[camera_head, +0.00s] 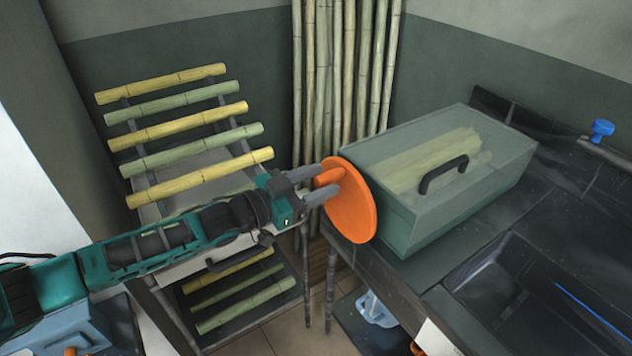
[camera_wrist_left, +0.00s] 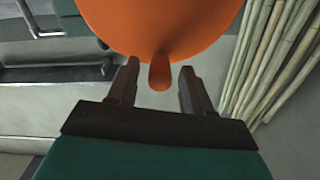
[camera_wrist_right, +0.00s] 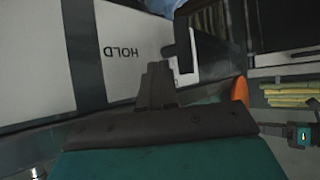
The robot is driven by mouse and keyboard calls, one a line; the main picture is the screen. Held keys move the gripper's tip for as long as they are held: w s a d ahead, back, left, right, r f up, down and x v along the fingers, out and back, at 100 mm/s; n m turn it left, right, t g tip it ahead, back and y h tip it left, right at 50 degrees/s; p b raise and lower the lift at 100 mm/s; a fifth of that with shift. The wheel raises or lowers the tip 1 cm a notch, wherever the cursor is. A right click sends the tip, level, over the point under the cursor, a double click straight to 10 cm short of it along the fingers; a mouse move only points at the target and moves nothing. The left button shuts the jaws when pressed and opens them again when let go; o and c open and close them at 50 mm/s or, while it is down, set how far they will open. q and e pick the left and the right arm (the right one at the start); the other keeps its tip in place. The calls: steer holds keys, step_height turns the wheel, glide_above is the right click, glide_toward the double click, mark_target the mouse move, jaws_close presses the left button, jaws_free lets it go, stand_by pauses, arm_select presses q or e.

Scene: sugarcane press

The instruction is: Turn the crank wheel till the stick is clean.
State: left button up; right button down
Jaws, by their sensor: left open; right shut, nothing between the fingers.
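The orange crank wheel (camera_head: 352,218) stands upright at the left end of the green see-through press box (camera_head: 408,215). Its orange handle (camera_head: 328,177) sticks out toward my left gripper (camera_head: 316,186). In the left wrist view, my left gripper (camera_wrist_left: 158,88) is open, with a finger on each side of the handle (camera_wrist_left: 160,72) and visible gaps between. Pale yellow-green cane sticks (camera_head: 425,160) show through the box lid; whether they are clean I cannot tell. My right gripper (camera_wrist_right: 156,85) is shut and empty; the wheel's orange edge (camera_wrist_right: 240,90) shows beyond it to the right.
A rack of yellow and green canes (camera_head: 190,130) stands at the left, and tall canes (camera_head: 340,80) lean in the corner. A black lid handle (camera_head: 442,174), dark counter (camera_head: 480,235) and sink (camera_head: 550,300) lie right. A white panel marked HOLD (camera_wrist_right: 125,70) shows in the right wrist view.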

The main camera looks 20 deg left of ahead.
arm_select(q)
jaws_close()
stand_by(0.4)
